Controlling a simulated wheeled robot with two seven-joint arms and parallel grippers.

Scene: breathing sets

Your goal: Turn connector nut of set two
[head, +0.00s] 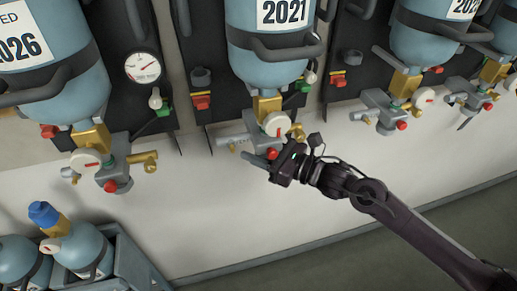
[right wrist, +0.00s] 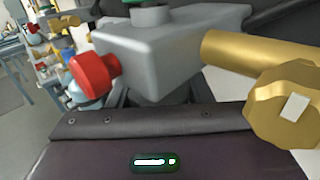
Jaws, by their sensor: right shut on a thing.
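Set two is the blue cylinder (head: 270,65) with the 2021 label, second from the left. Under it hangs a grey valve block (right wrist: 160,45) with a red knob (right wrist: 95,76) and a gold side fitting (right wrist: 285,105), which also shows in the head view (head: 297,132). My right gripper (head: 275,163) is at the underside of this block, shut on the connector nut there. The nut is hidden: in the wrist view the gripper's dark body covers the area under the block, and only a grey stub shows above it. My left gripper is not in view.
Set one (head: 55,75) hangs at the left with its gauge (head: 143,67), and more sets (head: 425,40) hang at the right. A crate (head: 125,270) with blue bottles stands at the lower left. The white wall panel (head: 200,220) below is clear.

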